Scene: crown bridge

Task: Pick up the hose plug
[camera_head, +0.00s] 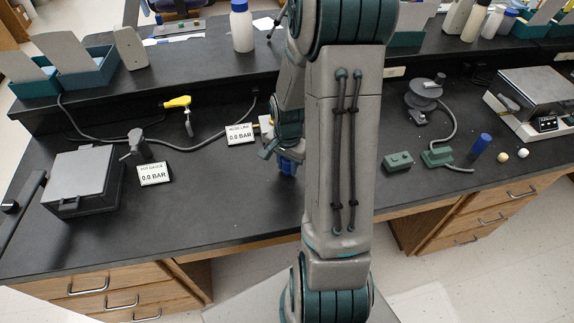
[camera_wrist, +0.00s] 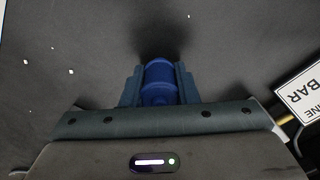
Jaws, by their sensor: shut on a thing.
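The blue, rounded hose plug (camera_wrist: 160,74) is between the two fingers of my gripper (camera_wrist: 159,82) in the wrist view. The fingers are shut on its sides, and its far end shows past the fingertips. In the head view a bit of the blue plug (camera_head: 287,167) shows below my gripper (camera_head: 286,155), over the dark bench top left of my arm. A dark shadow lies beside the plug on the bench. I cannot tell whether the plug touches the bench.
A white hose-line gauge card (camera_head: 240,134) stands close left of my gripper. A grey hose runs past a yellow-handled tool (camera_head: 178,102) and a grey box (camera_head: 82,182). The front middle bench is clear.

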